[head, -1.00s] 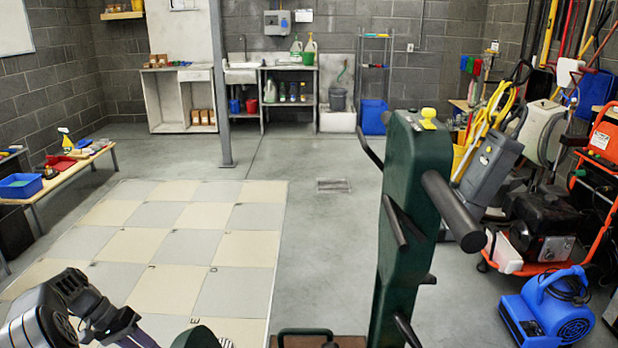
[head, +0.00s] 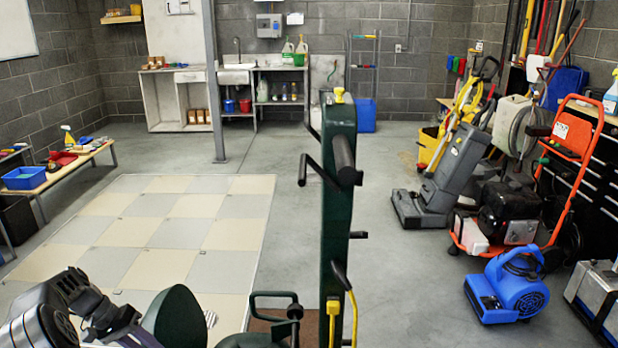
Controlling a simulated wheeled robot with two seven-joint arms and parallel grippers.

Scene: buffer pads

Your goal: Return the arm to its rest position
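Part of my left arm (head: 85,305), in dark grey and black, shows at the lower left corner. It runs off the bottom edge, and I cannot see the fingers of the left gripper. My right arm and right gripper are outside the picture. A tall dark green machine (head: 338,215) stands upright in front of me, with black bar handles and a yellow knob (head: 339,94) on top. A yellow cord or hose hangs low on it. Its lower part is cut off by the bottom edge. No buffer pad can be clearly made out.
A blue blower (head: 508,286), an orange-framed machine (head: 570,150) and a grey upright cleaner (head: 452,180) stand on the right. A low bench (head: 75,166) is at the left. The chequered tiles (head: 165,231) and floor beyond are clear.

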